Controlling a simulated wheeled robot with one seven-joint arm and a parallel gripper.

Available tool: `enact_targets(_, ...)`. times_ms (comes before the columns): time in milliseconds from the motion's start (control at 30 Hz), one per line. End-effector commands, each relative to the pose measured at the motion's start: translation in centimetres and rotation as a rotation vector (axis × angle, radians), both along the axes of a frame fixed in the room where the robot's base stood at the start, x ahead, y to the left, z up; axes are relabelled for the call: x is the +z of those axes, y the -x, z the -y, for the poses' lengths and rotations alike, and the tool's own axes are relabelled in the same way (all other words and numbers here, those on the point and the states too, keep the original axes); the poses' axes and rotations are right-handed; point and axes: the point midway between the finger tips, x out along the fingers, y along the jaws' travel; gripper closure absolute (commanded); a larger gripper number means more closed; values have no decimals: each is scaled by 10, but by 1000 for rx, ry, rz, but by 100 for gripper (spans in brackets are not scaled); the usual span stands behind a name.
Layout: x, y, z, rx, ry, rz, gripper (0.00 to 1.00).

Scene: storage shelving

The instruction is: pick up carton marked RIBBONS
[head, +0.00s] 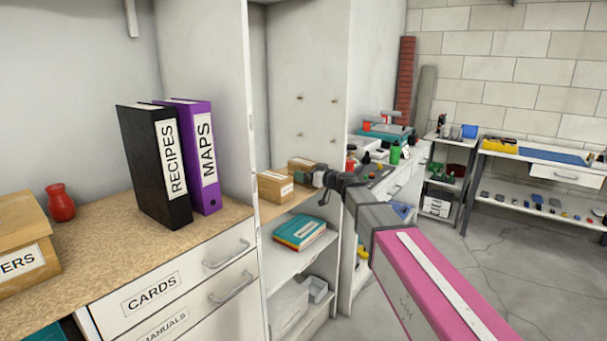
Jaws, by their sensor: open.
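Two small brown cartons stand on the brown-topped shelf in the middle bay. The nearer carton (272,188) has a white label on its front, too small to read. The farther carton (301,163) is partly hidden behind my gripper. I cannot tell which one, if either, is marked RIBBONS. My gripper (303,178) is open, at the end of my arm reaching in from the lower right. It appears just right of the nearer carton, with nothing seen between its fingers. Whether it touches a carton is unclear.
A black RECIPES binder (155,165) and purple MAPS binder (196,157) stand on the left counter. A red vase (60,203) and a carton with a label ending "ERS" (25,235) are left of them. White uprights (205,65) flank the bay. Teal books (300,232) lie below.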

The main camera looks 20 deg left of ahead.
Motion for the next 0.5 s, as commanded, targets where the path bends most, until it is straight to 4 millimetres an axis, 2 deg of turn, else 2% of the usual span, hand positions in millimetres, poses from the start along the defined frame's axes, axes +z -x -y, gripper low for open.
enact_targets(67, 0, 0, 1, 0, 0, 0, 0)
enact_targets(100, 0, 0, 1, 0, 0, 0, 6)
enact_targets(233, 0, 0, 1, 0, 0, 0, 49)
enact_targets(267, 0, 0, 1, 0, 0, 0, 54)
enact_targets(500, 0, 0, 1, 0, 0, -1, 54)
